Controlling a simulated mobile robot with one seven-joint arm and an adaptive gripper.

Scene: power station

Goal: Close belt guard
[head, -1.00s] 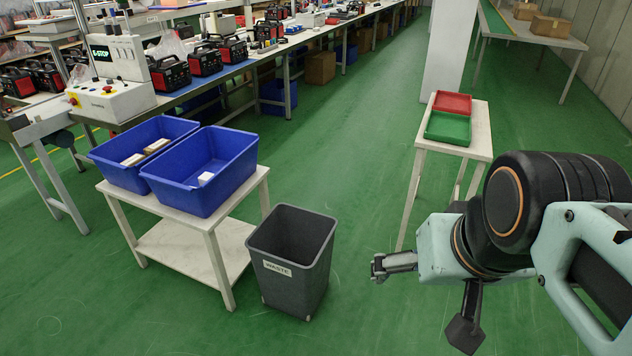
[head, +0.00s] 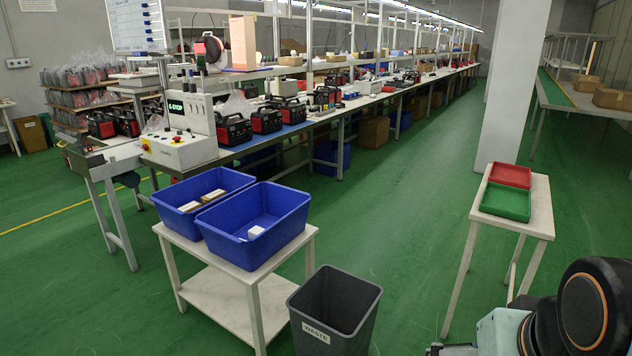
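I cannot make out a belt guard for certain. At the left, the near end of a belt line (head: 112,152) runs up to the long workbench. A white control box (head: 180,150) with a green E-STOP sign and a red button stands there. Behind it is an upright pale orange panel (head: 238,42); I cannot tell whether it is a guard. My gripper (head: 455,349) shows only as a sliver at the bottom edge, lower right, far from the line. Its fingers are mostly cut off by the frame.
A white cart (head: 235,313) with two blue bins (head: 255,222) stands before the line. A grey waste bin (head: 335,310) is beside it. A small table (head: 540,205) holds red and green trays at the right. Green floor is open between bench and table.

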